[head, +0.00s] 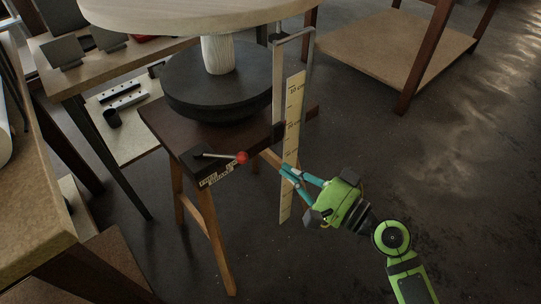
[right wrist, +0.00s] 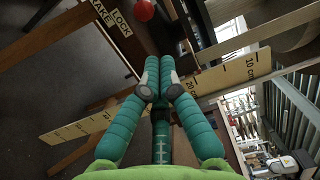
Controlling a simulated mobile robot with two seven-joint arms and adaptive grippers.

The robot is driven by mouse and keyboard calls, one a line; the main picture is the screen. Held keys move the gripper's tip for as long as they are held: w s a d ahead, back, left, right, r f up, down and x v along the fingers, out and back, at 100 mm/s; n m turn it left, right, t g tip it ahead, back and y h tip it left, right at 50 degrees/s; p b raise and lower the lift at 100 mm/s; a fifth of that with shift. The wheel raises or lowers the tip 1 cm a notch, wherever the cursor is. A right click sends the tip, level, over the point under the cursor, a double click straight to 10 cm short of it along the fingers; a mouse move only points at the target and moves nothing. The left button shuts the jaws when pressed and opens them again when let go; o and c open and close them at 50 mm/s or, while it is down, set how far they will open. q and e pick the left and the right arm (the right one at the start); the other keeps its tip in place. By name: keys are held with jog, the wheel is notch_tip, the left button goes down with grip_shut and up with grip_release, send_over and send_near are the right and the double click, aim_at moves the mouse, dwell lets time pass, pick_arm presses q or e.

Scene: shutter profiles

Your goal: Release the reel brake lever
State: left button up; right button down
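The reel brake lever (head: 222,156) is a thin metal rod with a red ball knob (head: 243,157). It comes out of a black block (head: 199,160) on the corner of the dark wooden stand, and points right in the head view. A label (head: 219,177) on the stand's edge reads partly "brake lock". The red knob also shows at the top of the right wrist view (right wrist: 144,10). My right gripper (head: 284,171) is to the right of the knob and apart from it. Its teal fingers meet at the tips (right wrist: 160,64), with nothing seen between them. My left gripper is not in view.
A ruler board (head: 292,140) with centimetre marks hangs upright beside the stand, close to my right fingers. A metal frame (head: 307,70) stands behind it. The reel's dark drum (head: 215,95) sits on the stand (head: 160,118). Open floor lies to the right.

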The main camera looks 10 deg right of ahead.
aim_at(220, 156)
pick_arm(q)
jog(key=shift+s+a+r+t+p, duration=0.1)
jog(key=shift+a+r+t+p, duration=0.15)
jog(key=shift+p, duration=0.4)
pick_arm(e)
jog(key=x, duration=0.9)
jog(key=shift+w+a, duration=0.15)
jog(key=shift+w, duration=0.05)
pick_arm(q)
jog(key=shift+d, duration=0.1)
pick_arm(e)
jog(key=shift+s+r, duration=0.1)
